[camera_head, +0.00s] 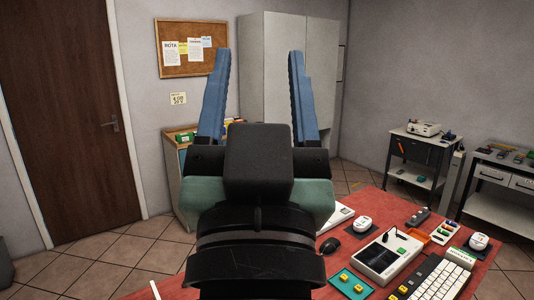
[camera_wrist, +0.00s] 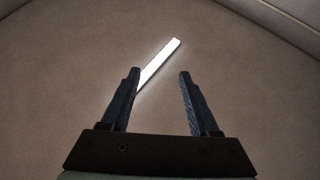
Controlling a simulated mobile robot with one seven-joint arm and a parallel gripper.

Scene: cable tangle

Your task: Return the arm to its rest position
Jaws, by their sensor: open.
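My gripper (camera_head: 257,95) stands large and upright in the middle of the head view, its two blue fingers spread apart with nothing between them. In the wrist view my gripper (camera_wrist: 158,95) is also open and empty. That view looks at the ceiling (camera_wrist: 235,75), where a bright strip light (camera_wrist: 162,60) shows partly behind the left finger. In the head view my raised arm hides part of the red table (camera_head: 375,205) and of the cabinets behind.
The table at lower right holds a grey device (camera_head: 389,257), a white keyboard (camera_head: 446,279), a black mouse (camera_head: 330,245) and a teal tray (camera_head: 351,284). A tall grey cabinet (camera_head: 270,60) and a side trolley (camera_head: 418,160) stand behind. The space around my fingers looks clear.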

